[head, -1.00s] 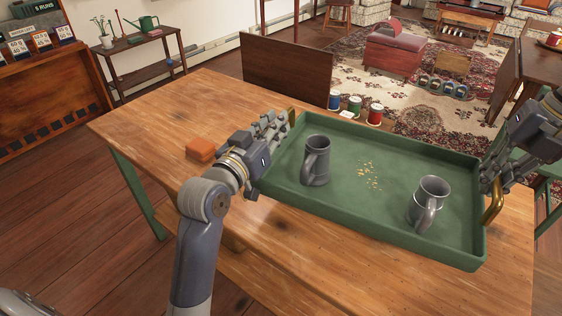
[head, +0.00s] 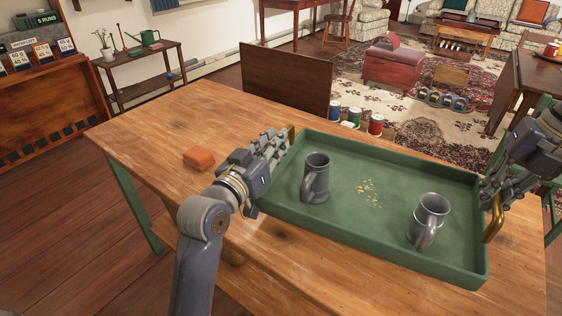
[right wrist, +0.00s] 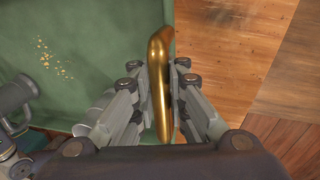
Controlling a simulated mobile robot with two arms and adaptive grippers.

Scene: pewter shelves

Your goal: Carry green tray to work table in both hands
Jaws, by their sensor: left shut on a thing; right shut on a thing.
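The green tray (head: 345,228) is over the wooden work table (head: 150,125), near its right part. I cannot tell whether its base touches the tabletop. Two pewter mugs stand upright in it, one at the left (head: 316,178) and one at the right (head: 428,222), with yellow crumbs (head: 369,194) between them. My left gripper (head: 284,142) is shut at the tray's left end, on a brass handle mostly hidden by the fingers. My right gripper (head: 490,200) is shut on the right brass handle, which shows between its fingers in the right wrist view (right wrist: 160,85).
An orange block (head: 198,158) lies on the table left of my left gripper. The table's left part is otherwise clear. Several coloured spools (head: 354,116) stand beyond the far edge, beside a dark brown panel (head: 287,80).

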